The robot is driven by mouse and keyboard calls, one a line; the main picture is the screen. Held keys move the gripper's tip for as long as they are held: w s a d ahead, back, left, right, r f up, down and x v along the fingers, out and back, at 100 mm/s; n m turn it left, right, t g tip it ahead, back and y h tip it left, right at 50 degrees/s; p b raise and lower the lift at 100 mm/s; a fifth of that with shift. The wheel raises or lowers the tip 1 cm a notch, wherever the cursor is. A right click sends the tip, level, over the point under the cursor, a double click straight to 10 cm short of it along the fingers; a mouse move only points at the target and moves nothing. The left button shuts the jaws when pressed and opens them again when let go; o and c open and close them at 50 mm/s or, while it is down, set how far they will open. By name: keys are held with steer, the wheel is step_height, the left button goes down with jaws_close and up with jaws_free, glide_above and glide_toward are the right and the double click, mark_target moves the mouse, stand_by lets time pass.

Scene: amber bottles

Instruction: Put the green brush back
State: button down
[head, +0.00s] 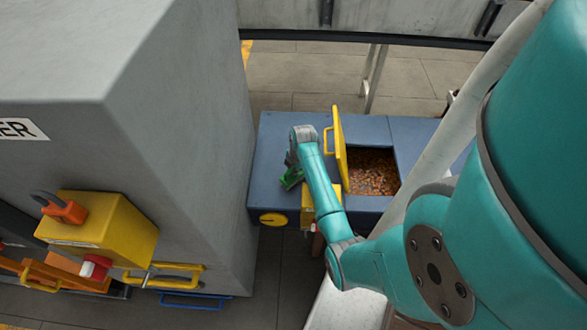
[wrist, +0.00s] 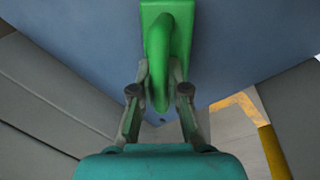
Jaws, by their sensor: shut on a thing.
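The green brush (wrist: 182,14) shows in the wrist view, with its curved handle between the two fingers of my gripper (wrist: 159,92). My gripper is shut on this handle. In the head view the green brush (head: 291,178) is a small green patch at the end of my arm, over the left part of the blue bench top. My gripper (head: 293,166) there is partly hidden by my own wrist. Whether the brush touches the blue surface cannot be told.
The blue bench (head: 272,143) has an opening full of brown pieces (head: 372,172). A yellow lid (head: 341,145) stands upright at its left side, close to my arm. A large grey cabinet (head: 190,130) with a yellow box (head: 97,232) stands left. Floor shows behind the bench.

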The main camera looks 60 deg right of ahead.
mark_target(297, 178)
steer(key=c, duration=1.2)
jaws_free()
steer(key=r, duration=0.4)
steer(key=s+r, duration=0.1)
steer(key=r, duration=0.3)
steer(key=s+a+r, duration=0.1)
steer(key=r, duration=0.3)
steer(key=shift+s, duration=0.1)
